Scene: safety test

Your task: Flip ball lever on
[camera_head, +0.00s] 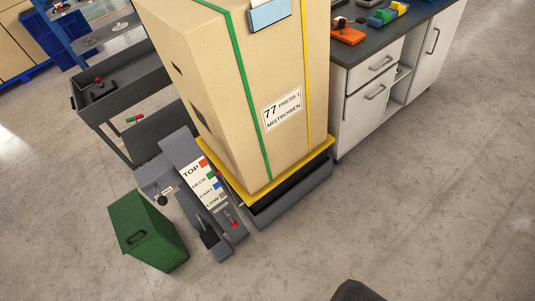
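A grey sloped control panel (196,183) stands low in front of a tall carton, with white labels reading TOP, DECK, CART and LOW beside coloured marks. A small dark ball-like knob (162,201) sits at its left side near a small white label; it looks like the ball lever, but its position is too small to read. A red-tipped lever (233,223) and a black flat handle (208,238) are at its lower end. A dark rounded piece at the bottom edge seems to be part of my gripper (357,291), well away from the panel; its fingers cannot be made out.
The tall carton (222,110) stands on a yellow-edged dark base (290,205). A grey cart (125,85) is behind, and a white cabinet (370,110) at right. The floor in front and right is clear.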

